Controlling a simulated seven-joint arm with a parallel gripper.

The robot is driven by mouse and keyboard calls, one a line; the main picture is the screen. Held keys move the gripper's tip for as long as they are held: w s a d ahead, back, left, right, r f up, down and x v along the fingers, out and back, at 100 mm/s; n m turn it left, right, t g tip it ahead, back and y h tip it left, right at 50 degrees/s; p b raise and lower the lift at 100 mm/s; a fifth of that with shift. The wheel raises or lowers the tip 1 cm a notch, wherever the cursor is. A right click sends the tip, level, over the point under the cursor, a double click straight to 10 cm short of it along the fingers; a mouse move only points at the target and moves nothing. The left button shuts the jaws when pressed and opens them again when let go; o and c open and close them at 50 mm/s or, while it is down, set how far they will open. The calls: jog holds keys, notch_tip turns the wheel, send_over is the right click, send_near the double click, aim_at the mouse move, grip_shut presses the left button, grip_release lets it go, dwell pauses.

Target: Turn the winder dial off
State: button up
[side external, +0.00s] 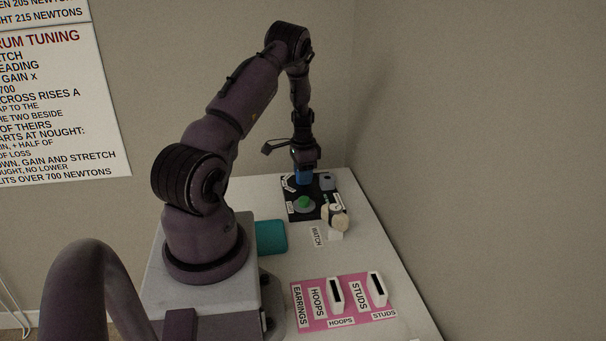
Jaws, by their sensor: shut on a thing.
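The winder is a black panel (318,212) at the back of the white table, with white labels too small to read. A blue block-like part (304,178), perhaps the dial, stands at its back. My gripper (304,169) points down and is shut on this blue part; the fingertips are hard to make out. A round green piece (304,202) on a grey disc sits nearer the front of the panel. A grey part (327,181) stands at the panel's back right. I cannot tell how the dial is turned.
A watch on a white stand (336,218) is close to the panel's right front, by a WATCH label (317,236). A teal box (271,237) lies to the left. A pink earrings board (318,320) with two white holders is in front. Walls stand close behind and right.

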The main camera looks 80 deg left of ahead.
jog(key=n, duration=0.7)
jog(key=shift+n, duration=0.4)
jog(key=n, duration=0.3)
jog(key=shift+n, duration=0.3)
jog(key=shift+s+n, duration=0.1)
jog(key=shift+n, duration=1.9)
jog(key=o, duration=0.9)
jog(key=shift+a, duration=0.1)
jog(key=shift+o, duration=0.2)
